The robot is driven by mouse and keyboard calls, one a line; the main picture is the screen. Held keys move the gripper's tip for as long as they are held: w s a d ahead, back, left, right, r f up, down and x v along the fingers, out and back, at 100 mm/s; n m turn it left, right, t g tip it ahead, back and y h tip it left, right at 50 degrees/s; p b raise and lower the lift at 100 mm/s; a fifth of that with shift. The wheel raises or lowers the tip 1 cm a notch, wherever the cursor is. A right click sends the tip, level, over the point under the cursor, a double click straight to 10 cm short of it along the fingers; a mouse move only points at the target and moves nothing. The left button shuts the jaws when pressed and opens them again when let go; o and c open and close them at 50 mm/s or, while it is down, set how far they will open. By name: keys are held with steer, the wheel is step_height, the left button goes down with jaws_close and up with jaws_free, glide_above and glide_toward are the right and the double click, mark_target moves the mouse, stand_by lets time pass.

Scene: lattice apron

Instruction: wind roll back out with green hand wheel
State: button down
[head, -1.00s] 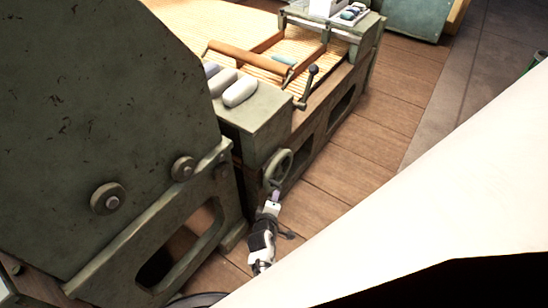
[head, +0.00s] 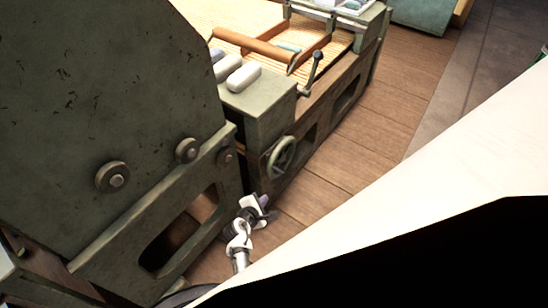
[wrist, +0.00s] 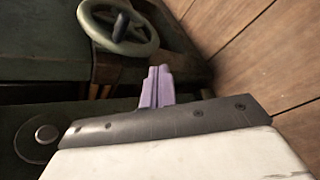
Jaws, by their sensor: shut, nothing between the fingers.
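The green hand wheel (head: 281,157) is on the side of the green machine frame, low down near the floor. A wooden roll (head: 253,45) lies across the slatted bed.
A large green side panel (head: 100,90) with round bosses stands at the left. A dark crank lever (head: 316,68) rises from the bed's near edge. White rounded blocks (head: 242,77) lie on the green top. Wooden floor (head: 370,135) is clear at the right.

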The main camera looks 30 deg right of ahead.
steer(key=w+d+n+g+h+b, duration=0.1)
steer(key=w+d+n+h+b, duration=0.1)
steer(key=w+d+n, duration=0.4)
steer(key=d+n+h, duration=0.1)
steer(key=d, duration=0.1)
steer(key=shift+d+f+n+g, duration=0.35)
steer(key=shift+d+n+g, duration=0.05)
stand_by(0.5)
steer(key=r+p, duration=0.1)
steer(key=p, duration=0.1)
steer(key=r+p, duration=0.1)
steer(key=p, duration=0.1)
steer(key=d+r+y+p, duration=0.1)
steer(key=p, duration=0.1)
steer(key=shift+w+p, duration=0.25)
steer(key=shift+p, duration=0.1)
